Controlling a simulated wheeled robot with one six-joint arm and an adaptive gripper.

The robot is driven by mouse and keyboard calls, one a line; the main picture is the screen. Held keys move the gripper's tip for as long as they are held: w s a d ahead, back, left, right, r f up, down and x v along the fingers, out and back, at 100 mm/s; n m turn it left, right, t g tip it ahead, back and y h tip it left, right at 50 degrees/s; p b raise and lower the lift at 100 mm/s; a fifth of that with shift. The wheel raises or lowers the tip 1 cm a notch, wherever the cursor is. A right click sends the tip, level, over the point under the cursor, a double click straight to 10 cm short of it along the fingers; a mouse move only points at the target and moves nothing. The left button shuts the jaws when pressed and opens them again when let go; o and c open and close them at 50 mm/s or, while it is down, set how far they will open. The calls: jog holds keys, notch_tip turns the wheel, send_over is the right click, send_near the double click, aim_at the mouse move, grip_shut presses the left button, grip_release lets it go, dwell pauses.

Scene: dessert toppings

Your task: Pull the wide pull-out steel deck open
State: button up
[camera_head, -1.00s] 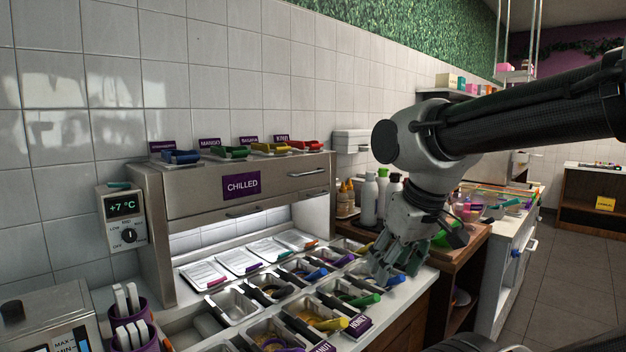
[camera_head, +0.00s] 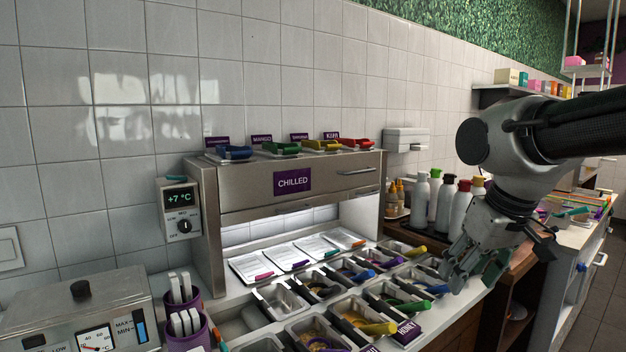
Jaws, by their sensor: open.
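A steel cabinet marked CHILLED (camera_head: 230,205) stands against the tiled wall. Its wide steel front has a bar handle (camera_head: 357,171) at upper right and another handle (camera_head: 296,208) along its lower edge. I cannot tell for certain which part is the pull-out deck; no deck visibly sticks out. Below is a lit opening with white cards. My gripper (camera_head: 474,272) is open and empty, fingers pointing down, right of the cabinet near the right end of the topping trays. It is well apart from both handles. Its fingertips partly cover the counter edge.
Several steel topping trays (camera_head: 310,328) with coloured handles fill the counter before the cabinet. Scoops (camera_head: 281,149) lie on top of it. Bottles (camera_head: 434,196) stand to the right. A control box (camera_head: 180,208) and purple cups (camera_head: 184,301) are at left.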

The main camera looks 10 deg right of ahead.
jog(key=c, duration=0.3)
jog(key=shift+w+d+f+m+g, duration=0.1)
jog(key=shift+d+f+m+g, duration=0.1)
jog(key=shift+d+f+g, duration=0.25)
jog(key=shift+w+d+f+m+g, duration=0.1)
jog(key=shift+d+f+m+g, duration=0.15)
jog(key=shift+f, duration=0.35)
jog(key=shift+c, duration=0.4)
jog(key=m+t+y, duration=0.6)
jog(key=m+t, duration=0.6)
jog(key=m, duration=0.1)
send_near(364, 171)
jog(key=r+x, duration=0.1)
jog(key=x, duration=0.2)
jog(key=shift+n, duration=0.25)
jog(key=x, duration=0.5)
jog(key=f+x, duration=0.1)
jog(key=x, duration=0.2)
jog(key=shift+s, duration=0.15)
